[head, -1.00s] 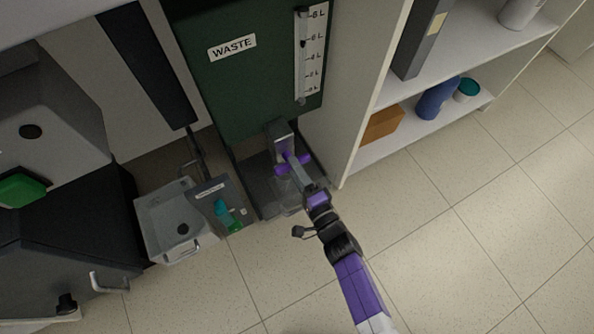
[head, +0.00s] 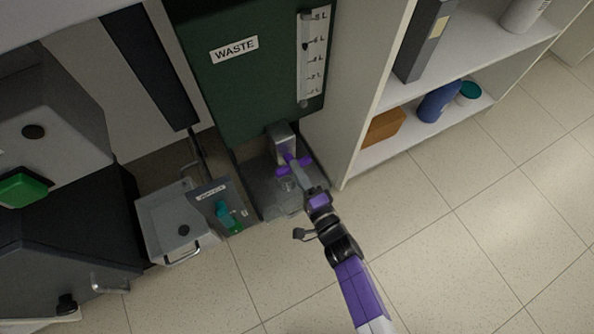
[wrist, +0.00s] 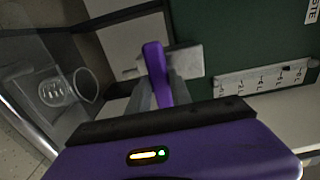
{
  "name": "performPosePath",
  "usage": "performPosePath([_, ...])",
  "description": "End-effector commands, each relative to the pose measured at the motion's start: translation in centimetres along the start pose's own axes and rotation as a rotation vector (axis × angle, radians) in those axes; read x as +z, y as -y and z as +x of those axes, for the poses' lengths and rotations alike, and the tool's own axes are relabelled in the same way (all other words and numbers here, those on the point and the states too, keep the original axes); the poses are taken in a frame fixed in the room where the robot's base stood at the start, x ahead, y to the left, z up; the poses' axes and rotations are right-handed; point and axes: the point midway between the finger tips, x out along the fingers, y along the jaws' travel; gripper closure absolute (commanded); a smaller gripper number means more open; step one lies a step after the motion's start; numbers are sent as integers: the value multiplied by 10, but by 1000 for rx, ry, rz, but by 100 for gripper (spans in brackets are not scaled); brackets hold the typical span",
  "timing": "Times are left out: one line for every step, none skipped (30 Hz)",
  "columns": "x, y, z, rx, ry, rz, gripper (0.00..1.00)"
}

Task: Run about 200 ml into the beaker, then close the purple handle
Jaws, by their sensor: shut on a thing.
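The purple handle (head: 304,161) is on the grey tap below the green waste tank. It lies crosswise in the head view and shows larger in the wrist view (wrist: 154,62). My gripper (head: 293,164) is shut on the handle; in the wrist view its fingers (wrist: 157,96) sit on both sides of it. The clear beaker (head: 288,185) stands under the tap, partly hidden by my gripper. Its round rim (wrist: 86,85) shows at the left in the wrist view. I cannot read the liquid level in it or see a stream clearly.
The green waste tank (head: 255,95) has a level scale (head: 314,58) on its front. White shelves (head: 440,125) stand to the right. A grey bin (head: 165,222) and a small box holding a teal bottle (head: 226,215) stand left. The floor at right is clear.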

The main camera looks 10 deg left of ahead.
Motion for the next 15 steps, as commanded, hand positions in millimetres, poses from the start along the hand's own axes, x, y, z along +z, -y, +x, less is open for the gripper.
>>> performPosePath([0,-1,0,1,-1,0,100])
performPosePath([0,-1,0,1,-1,0,100])
performPosePath([0,-1,0,2,-1,0,100])
performPosePath([0,-1,0,2,-1,1,100])
performPosePath([0,0,0,2,-1,3,100])
performPosePath([0,0,0,2,-1,10,100])
performPosePath([0,0,0,2,-1,19,100])
performPosePath([0,1,0,1,-1,31,100])
performPosePath([0,2,0,1,-1,52,100])
performPosePath([0,2,0,2,-1,68,100])
performPosePath([-1,2,0,2,-2,86,100])
performPosePath([-1,2,0,2,-2,112,100])
performPosePath([-1,2,0,2,-2,132,100])
performPosePath([-1,2,0,2,-3,150,100])
performPosePath([-1,1,0,2,-3,174,100])
